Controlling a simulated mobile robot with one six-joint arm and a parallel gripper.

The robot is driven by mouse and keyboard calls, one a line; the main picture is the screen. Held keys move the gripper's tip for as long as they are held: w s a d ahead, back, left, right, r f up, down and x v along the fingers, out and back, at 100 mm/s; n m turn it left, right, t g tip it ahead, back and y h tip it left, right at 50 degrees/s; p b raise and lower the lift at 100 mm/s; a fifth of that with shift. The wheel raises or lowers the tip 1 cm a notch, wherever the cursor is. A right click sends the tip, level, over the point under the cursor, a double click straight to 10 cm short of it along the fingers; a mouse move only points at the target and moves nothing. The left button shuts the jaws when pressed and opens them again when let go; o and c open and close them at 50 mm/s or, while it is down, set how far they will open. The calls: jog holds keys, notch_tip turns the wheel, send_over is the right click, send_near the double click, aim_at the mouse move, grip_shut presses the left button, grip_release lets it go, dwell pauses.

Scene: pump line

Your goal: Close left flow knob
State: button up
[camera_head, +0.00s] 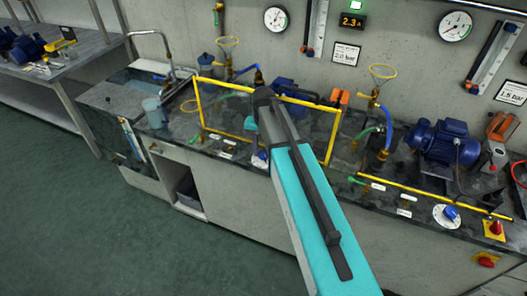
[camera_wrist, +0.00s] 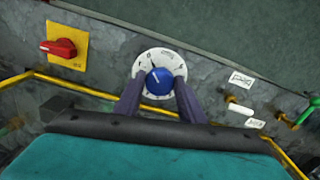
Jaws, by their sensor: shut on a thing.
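A blue flow knob (camera_wrist: 159,82) on a round white dial (camera_wrist: 148,60) shows in the wrist view. A pale mark on the knob points up and slightly left in that view; the dial print is too small to read surely. My gripper (camera_wrist: 159,90) has one dark finger on each side of the knob and is shut on it. In the head view my teal arm covers the gripper, and only a bit of blue (camera_head: 262,155) shows at its left edge. A second blue knob (camera_head: 451,212) on a white dial sits farther right.
A red switch on a yellow plate (camera_wrist: 65,47) is left of the knob in the wrist view. Yellow rails (camera_head: 335,137) frame the bench area by my arm. A blue pump (camera_head: 445,142) stands at the right, a sink (camera_head: 130,92) at the left.

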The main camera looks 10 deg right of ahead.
aim_at(263, 154)
jog(key=o, duration=1)
jog(key=shift+o, duration=0.2)
jog(key=shift+r, duration=0.1)
notch_tip(263, 154, up, 14)
jog(key=b, duration=0.3)
jog(key=shift+f, duration=0.2)
dwell(0.4)
